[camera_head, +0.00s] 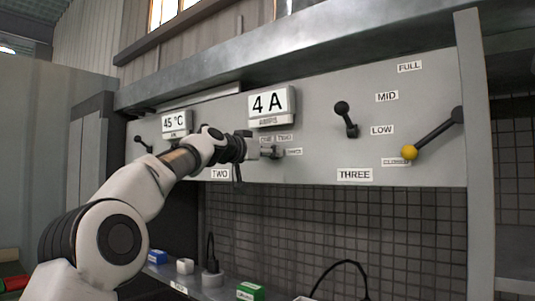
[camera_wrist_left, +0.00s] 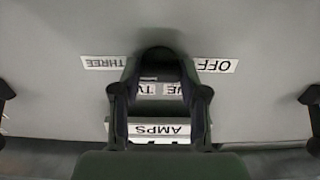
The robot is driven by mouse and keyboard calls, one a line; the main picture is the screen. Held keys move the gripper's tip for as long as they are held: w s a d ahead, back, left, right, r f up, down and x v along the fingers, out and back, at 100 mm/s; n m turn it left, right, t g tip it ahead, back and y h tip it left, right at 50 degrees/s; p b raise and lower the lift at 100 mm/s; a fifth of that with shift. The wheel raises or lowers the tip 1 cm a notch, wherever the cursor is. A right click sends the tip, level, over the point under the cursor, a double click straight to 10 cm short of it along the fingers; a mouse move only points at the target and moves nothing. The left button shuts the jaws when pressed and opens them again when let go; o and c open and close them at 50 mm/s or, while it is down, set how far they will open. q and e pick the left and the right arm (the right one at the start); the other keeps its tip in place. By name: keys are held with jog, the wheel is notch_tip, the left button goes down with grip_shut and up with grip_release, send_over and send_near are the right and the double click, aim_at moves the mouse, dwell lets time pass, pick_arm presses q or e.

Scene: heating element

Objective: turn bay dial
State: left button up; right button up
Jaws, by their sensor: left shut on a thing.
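The bay dial (camera_head: 278,153) is a small dark-grey handle on the grey panel, below the display reading "4 A" (camera_head: 268,103). Labels ONE, TWO and THREE show around it in the head view. My left gripper (camera_head: 261,152) reaches in from the left and is shut on the dial, hiding part of it. In the left wrist view the picture is upside down: the dark dial knob (camera_wrist_left: 157,58) sits between the fingers of my left gripper (camera_wrist_left: 158,85). The OFF label (camera_wrist_left: 217,65) and THREE label (camera_wrist_left: 104,62) lie either side. My right gripper is not in view.
A black lever (camera_head: 347,118) and a yellow-knobbed lever (camera_head: 432,134) are to the right on the panel. A "45 °C" display (camera_head: 175,122) and another small lever (camera_head: 141,143) are to the left. Below, a shelf holds small blocks (camera_head: 250,291) and a cable (camera_head: 340,264).

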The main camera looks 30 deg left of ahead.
pick_arm(q)
jog(key=shift+f, duration=0.1)
jog(key=o, duration=1.1)
jog(key=shift+o, duration=0.2)
jog(key=shift+w, duration=0.2)
jog(key=s, duration=0.7)
jog(key=shift+a, duration=0.25)
jog(key=shift+s, duration=0.25)
